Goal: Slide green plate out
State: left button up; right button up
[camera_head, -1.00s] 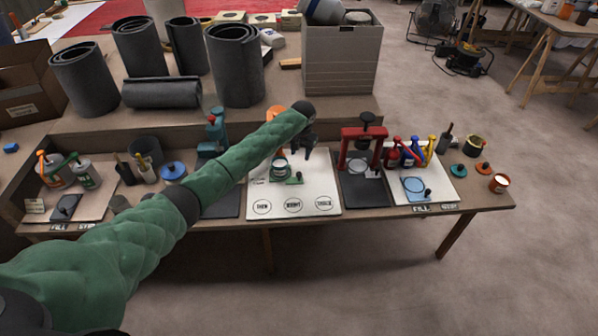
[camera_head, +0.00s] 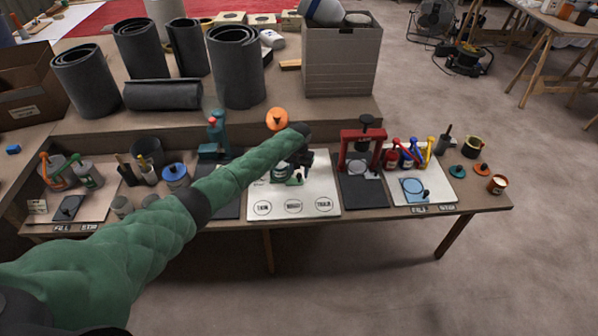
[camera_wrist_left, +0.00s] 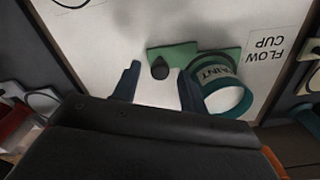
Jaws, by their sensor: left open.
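In the head view a bit of the green plate (camera_head: 295,182) shows below my gripper. A paint cup with a teal rim (camera_wrist_left: 228,97) stands at the plate's right end in the wrist view and hides part of it. My left gripper (camera_wrist_left: 158,72) is open above the plate, its fingertips on either side of the knob in the picture. I cannot tell whether they touch it. My right gripper is not in view.
The white board (camera_head: 320,195) has several printed circles along its clear front part. A red press (camera_head: 362,150) stands to the right and a teal press (camera_head: 212,140) to the left. A grey box (camera_head: 342,62) and dark rolls stand behind.

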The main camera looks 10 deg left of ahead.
pick_arm(q)
jog(key=shift+f, duration=0.5)
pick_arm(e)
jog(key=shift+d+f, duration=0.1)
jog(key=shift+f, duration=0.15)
